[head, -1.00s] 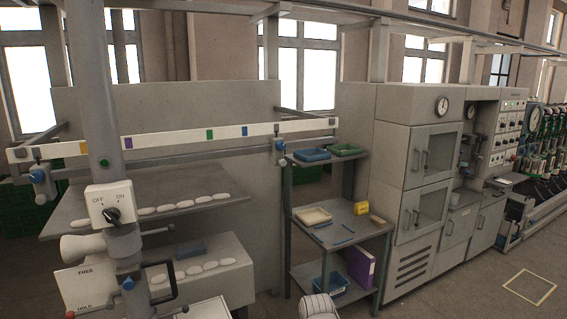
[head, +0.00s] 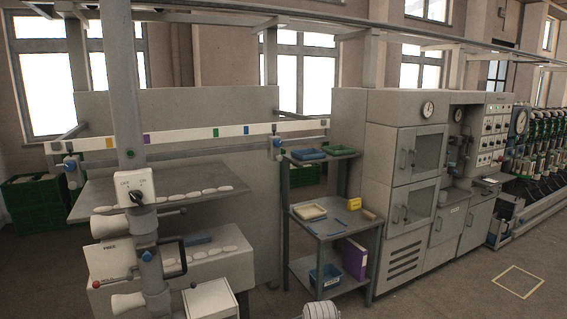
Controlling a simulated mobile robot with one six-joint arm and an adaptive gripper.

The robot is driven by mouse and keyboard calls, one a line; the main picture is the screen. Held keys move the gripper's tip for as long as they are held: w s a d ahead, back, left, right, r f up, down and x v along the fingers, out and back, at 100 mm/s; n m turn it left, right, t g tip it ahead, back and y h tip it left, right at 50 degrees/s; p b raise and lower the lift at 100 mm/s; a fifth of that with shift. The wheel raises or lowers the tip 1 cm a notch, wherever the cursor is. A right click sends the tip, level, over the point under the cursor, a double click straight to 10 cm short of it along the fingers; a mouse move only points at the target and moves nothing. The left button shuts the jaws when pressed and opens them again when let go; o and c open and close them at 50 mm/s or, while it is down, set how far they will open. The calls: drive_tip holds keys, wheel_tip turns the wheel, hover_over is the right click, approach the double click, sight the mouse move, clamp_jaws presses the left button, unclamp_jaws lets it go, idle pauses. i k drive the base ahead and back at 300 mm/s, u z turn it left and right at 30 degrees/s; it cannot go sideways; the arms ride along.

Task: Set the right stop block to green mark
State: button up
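A white rail (head: 185,136) with coloured marks runs across the left half of the head view. From left to right the marks are yellow, purple, green (head: 215,132) and blue (head: 245,130). The right stop block (head: 277,146), with a blue knob, sits near the rail's right end, to the right of the blue mark and apart from the green one. The left stop block (head: 70,168), also with a blue knob, is near the rail's left end. My gripper is not in view.
A shelf of white pieces (head: 160,200) lies below the rail. A trolley (head: 325,228) and cabinets (head: 415,195) stand to the right. Floor at front right is clear.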

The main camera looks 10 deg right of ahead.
sight(274, 152)
drive_tip(key=z, duration=0.1)
drive_tip(key=i, duration=1.05)
drive_tip(key=u, duration=0.1)
